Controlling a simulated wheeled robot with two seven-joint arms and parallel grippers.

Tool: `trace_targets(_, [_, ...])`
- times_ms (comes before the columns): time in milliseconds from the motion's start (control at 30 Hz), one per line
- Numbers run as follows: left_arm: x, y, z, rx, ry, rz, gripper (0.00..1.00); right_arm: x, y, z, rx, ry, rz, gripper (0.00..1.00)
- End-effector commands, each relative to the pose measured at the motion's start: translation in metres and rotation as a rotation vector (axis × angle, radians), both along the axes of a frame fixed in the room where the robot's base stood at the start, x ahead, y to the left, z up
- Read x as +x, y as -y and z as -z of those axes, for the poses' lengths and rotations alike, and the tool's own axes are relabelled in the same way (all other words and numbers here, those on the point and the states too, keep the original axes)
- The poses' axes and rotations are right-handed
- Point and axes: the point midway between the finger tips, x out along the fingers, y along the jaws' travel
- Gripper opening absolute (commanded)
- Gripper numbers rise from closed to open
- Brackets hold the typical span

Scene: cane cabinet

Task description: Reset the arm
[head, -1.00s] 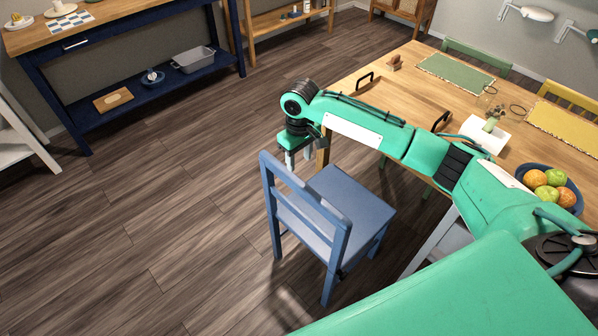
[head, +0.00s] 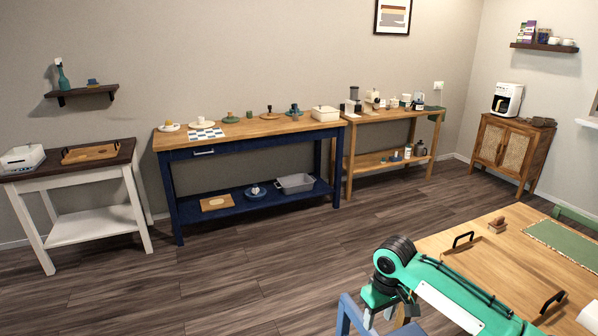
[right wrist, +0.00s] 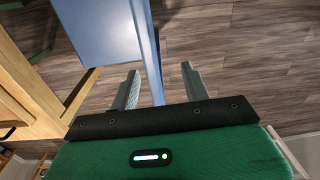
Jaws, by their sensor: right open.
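My right arm, green with a black wrist joint, comes in at the lower right of the head view. Its gripper (head: 384,318) points down near the table's left edge, partly cut off by the frame's bottom. In the right wrist view the gripper (right wrist: 160,78) is open, its two grey fingers apart. A blue chair (right wrist: 108,38) shows beyond the fingers, its edge running between them; I see no grip on it. In the head view only the top of the chair (head: 346,312) shows. My left gripper is not in view.
The cane cabinet (head: 493,150) stands in the far right corner with both doors shut and a coffee maker (head: 507,99) on top. A wooden table (head: 490,262) lies beside my right arm. A blue workbench (head: 250,143) lines the back wall. The floor between is clear.

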Motion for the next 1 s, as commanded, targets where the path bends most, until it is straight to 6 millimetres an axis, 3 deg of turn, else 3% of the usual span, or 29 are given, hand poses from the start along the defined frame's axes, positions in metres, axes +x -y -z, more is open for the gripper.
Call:
trace_targets(200, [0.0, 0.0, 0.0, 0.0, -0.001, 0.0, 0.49, -0.051, -0.05, 0.045, 0.078, 0.042, -0.092, 0.47])
trace_targets(500, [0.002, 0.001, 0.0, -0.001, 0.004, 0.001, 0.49, -0.12, -0.088, 0.079, 0.176, 0.13, -0.12, 0.47])
trace_targets(733, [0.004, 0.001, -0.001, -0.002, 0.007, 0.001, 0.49, -0.171, -0.092, 0.09, 0.217, 0.198, -0.069, 0.47])
trace_targets(1000, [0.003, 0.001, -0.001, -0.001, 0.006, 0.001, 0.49, -0.232, -0.067, 0.094, 0.193, 0.261, 0.051, 0.47])
